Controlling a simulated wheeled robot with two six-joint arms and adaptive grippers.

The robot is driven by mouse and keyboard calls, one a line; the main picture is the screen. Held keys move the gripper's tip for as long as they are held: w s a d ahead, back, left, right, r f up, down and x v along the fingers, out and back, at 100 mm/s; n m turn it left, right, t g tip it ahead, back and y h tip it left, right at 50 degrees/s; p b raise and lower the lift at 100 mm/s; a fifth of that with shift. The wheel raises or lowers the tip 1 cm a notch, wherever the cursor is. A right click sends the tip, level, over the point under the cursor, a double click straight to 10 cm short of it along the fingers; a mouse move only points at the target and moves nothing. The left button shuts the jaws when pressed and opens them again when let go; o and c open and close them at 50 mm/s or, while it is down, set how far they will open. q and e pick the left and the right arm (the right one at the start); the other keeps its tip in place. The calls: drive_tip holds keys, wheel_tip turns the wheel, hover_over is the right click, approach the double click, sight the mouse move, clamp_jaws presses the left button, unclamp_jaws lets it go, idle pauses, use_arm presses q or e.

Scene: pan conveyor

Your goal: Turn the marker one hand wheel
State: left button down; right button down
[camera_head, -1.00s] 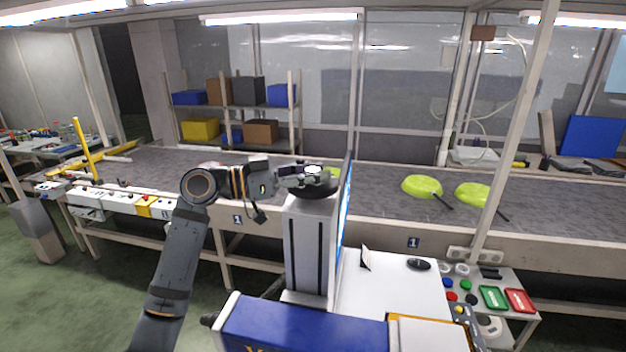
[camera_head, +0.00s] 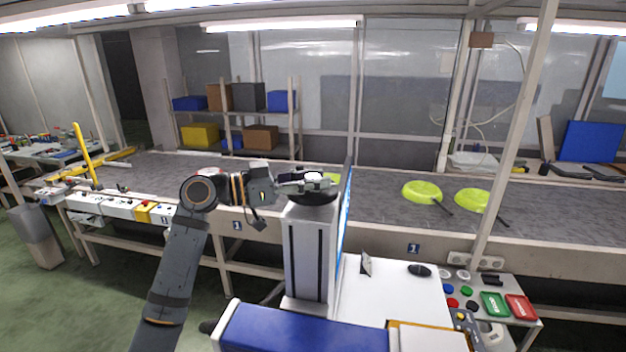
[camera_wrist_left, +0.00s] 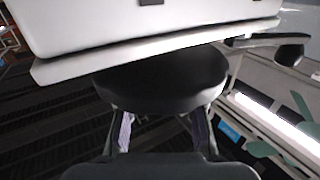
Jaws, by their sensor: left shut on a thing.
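A dark round part, which looks like the hand wheel (camera_head: 318,199), sits at the top of a grey column in the head view. My left gripper (camera_head: 305,182) is at that top and partly covers the wheel. In the left wrist view the black round body of the hand wheel (camera_wrist_left: 165,82) lies between the two fingers of my left gripper (camera_wrist_left: 162,130), which is shut on it. A dark knob on a bent arm (camera_wrist_left: 290,50) shows to the right there. A "1" marker plate (camera_head: 237,226) is on the conveyor front, left of the column. My right gripper is not in view.
The grey conveyor (camera_head: 385,222) runs behind, with a lime pan (camera_head: 421,191) and a second lime pan (camera_head: 471,199) on it. Right of the column are a white desk top (camera_head: 395,290) and a button panel (camera_head: 478,292).

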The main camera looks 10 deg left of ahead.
use_arm(q)
drive_tip(key=shift+f, duration=0.3)
drive_tip(key=c, duration=1.3)
unclamp_jaws()
drive_tip(key=o, duration=0.3)
drive_tip(key=shift+r, duration=0.15)
drive_tip(key=v, duration=1.2)
drive_tip(key=shift+w, duration=0.1)
